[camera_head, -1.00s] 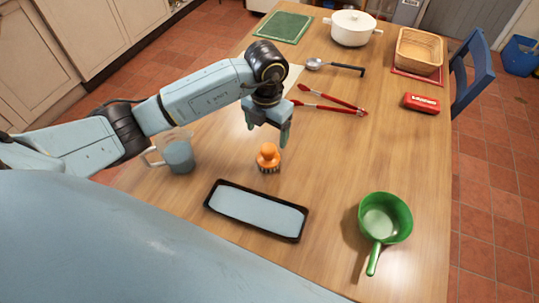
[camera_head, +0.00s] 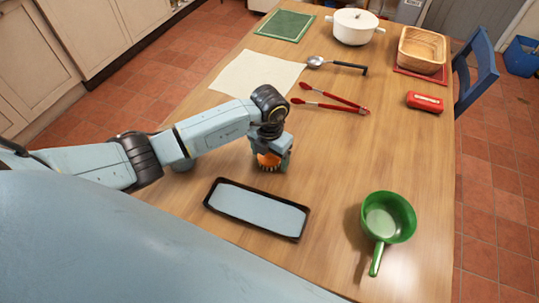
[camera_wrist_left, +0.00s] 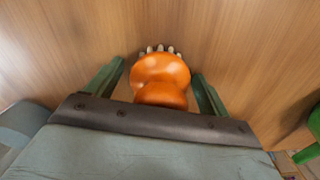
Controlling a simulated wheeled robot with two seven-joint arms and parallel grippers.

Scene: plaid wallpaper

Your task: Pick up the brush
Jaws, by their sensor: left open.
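The orange brush (camera_head: 268,161) stands on the wooden table with its bristles down, partly hidden behind my left gripper (camera_head: 272,158). In the left wrist view the brush (camera_wrist_left: 160,76) shows its round orange knob and pale bristle tips at the far side. My left gripper (camera_wrist_left: 158,90) is open, with one green finger on each side of the brush. The fingers appear apart from the knob. My right gripper is not in view.
A black tray with a pale blue inside (camera_head: 257,209) lies just in front of the brush. A green saucepan (camera_head: 401,213) stands to the right. Red tongs (camera_head: 335,102), a spoon (camera_head: 340,66) and a beige cloth (camera_head: 255,76) lie behind.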

